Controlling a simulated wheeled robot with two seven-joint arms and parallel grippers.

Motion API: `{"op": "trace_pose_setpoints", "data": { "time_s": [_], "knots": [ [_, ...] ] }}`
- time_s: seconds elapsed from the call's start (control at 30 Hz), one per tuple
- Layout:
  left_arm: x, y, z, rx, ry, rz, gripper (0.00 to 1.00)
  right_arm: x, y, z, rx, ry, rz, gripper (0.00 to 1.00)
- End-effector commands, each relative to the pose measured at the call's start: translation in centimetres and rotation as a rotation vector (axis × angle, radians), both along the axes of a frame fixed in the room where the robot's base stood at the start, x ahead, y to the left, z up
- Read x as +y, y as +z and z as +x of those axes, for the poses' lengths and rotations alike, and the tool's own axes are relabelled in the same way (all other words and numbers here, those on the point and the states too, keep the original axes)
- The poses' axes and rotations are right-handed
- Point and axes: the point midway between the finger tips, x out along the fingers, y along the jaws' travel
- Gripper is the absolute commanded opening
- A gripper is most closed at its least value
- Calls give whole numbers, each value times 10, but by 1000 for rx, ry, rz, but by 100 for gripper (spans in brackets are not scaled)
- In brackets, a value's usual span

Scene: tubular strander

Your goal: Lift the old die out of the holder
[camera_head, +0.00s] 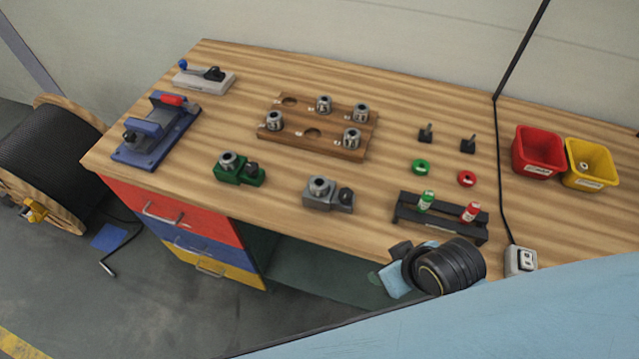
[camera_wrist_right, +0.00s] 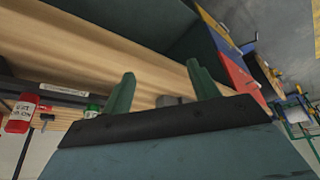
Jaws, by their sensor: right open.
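A silver die (camera_head: 319,185) sits upright in a grey holder (camera_head: 340,203) with a black knob, near the bench's front edge. A second silver die (camera_head: 228,160) sits in a green holder (camera_head: 228,177) to its left. I cannot tell from their looks which die is the old one. My right gripper (camera_head: 378,279) is at the bench's front edge, right of and nearer than the grey holder. The right wrist view shows its two green fingers (camera_wrist_right: 161,90) apart with nothing held; a small grey shape is beyond them, partly hidden. My left gripper is not in view.
A wooden block (camera_head: 340,148) with several dies stands behind. A black rack (camera_head: 445,226) with a green and a red bottle is just behind my right gripper. Red (camera_head: 538,152) and yellow (camera_head: 590,165) bins stand right. Bench between the two holders is clear.

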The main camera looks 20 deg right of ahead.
Motion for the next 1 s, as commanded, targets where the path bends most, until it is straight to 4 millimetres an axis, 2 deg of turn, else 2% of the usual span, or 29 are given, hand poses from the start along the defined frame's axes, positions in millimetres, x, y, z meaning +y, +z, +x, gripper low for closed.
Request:
{"op": "trace_pose_setpoints", "data": {
  "time_s": [0.03,0.37,0.6,0.8,1.0],
  "knots": [
    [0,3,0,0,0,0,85,3,6,9,-50,37,16,60],
    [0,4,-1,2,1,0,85,23,17,62,-371,185,153,60],
    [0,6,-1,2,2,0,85,21,38,95,-630,223,245,60],
    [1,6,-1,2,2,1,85,17,46,109,-723,217,271,60],
    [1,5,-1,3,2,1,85,31,35,138,-732,213,275,60]
  ]
}}
